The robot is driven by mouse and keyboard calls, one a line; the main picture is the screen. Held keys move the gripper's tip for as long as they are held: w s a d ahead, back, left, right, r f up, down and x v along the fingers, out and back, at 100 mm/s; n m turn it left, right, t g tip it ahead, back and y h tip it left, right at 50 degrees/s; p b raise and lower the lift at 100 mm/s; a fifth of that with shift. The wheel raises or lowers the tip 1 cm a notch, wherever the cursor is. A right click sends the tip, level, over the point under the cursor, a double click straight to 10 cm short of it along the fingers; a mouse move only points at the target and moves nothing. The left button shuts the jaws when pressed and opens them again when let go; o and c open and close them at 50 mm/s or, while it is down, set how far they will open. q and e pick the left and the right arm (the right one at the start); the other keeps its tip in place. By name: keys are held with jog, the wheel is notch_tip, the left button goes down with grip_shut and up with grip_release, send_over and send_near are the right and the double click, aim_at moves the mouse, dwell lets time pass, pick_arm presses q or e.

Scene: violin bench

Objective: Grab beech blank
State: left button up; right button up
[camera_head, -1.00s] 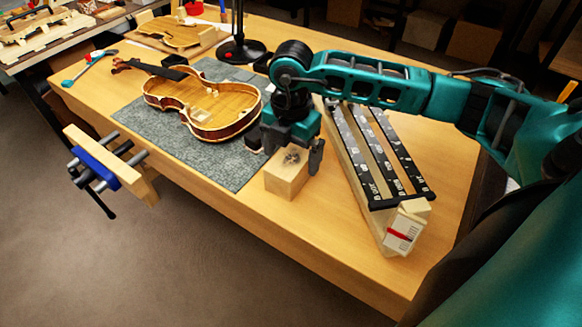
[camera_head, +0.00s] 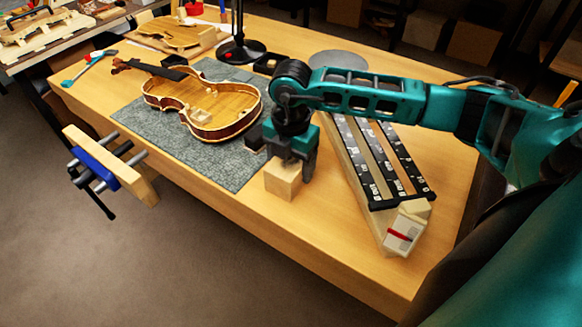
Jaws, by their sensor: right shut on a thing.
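The beech blank, a pale squared wooden block (camera_head: 283,181), stands on the bench just right of the grey mat. My right gripper (camera_head: 288,164) is over it, pointing down, with its dark fingers closed on the block's upper part. The gripper hides much of the block's top. The block appears to rest on the bench top. My left gripper is not in view.
A violin body (camera_head: 205,105) lies on the grey mat (camera_head: 232,178) to the left. A blue vise (camera_head: 95,167) is on the front edge. Bench near the front right is clear.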

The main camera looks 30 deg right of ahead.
jog(key=shift+c, duration=1.7)
jog(key=shift+r, duration=0.2)
